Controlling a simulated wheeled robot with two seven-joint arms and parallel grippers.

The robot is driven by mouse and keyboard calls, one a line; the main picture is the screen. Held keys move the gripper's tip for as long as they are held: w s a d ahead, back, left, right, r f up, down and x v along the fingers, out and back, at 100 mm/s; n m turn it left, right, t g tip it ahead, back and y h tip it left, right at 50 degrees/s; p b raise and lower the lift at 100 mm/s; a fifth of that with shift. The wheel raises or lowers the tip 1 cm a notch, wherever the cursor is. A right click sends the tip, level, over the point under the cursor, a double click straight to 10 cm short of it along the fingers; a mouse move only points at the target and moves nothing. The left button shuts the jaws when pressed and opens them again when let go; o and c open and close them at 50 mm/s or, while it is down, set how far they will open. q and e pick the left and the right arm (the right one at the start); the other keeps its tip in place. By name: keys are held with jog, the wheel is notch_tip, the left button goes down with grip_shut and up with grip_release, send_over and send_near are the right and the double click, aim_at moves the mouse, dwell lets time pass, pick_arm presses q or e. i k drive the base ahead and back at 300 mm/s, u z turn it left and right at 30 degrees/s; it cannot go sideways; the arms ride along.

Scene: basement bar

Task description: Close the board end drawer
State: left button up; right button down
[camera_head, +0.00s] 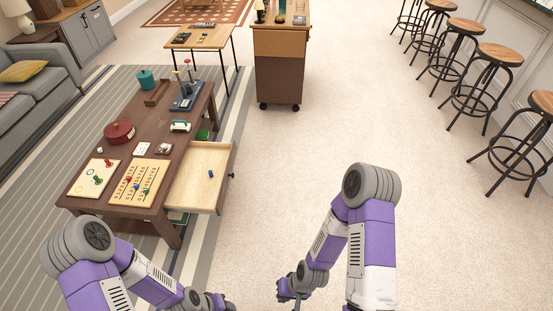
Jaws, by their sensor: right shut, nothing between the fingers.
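The open drawer (195,194) sticks out to the right from the near end of the dark brown table (166,162). It has a pale wood inside and front, and a small dark knob (231,176) on the front. A small dark blue object (211,173) lies in it. My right gripper (290,296) is at the bottom middle, over the floor, right of and nearer than the drawer, apart from it; it is shut and empty. My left gripper (222,303) is at the bottom edge, below the drawer, partly cut off; its fingers do not show clearly.
The table top holds a peg board (139,183), a pale game board (95,178), a round red box (119,132) and several small things. A wheeled cabinet (279,75) stands behind. Bar stools (484,80) line the right. The carpet right of the drawer is clear.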

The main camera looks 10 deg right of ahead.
aim_at(192, 190)
jog(key=z, duration=0.3)
jog(key=i, duration=0.9)
jog(key=u, duration=0.7)
jog(key=i, duration=0.6)
jog(key=u, duration=0.65)
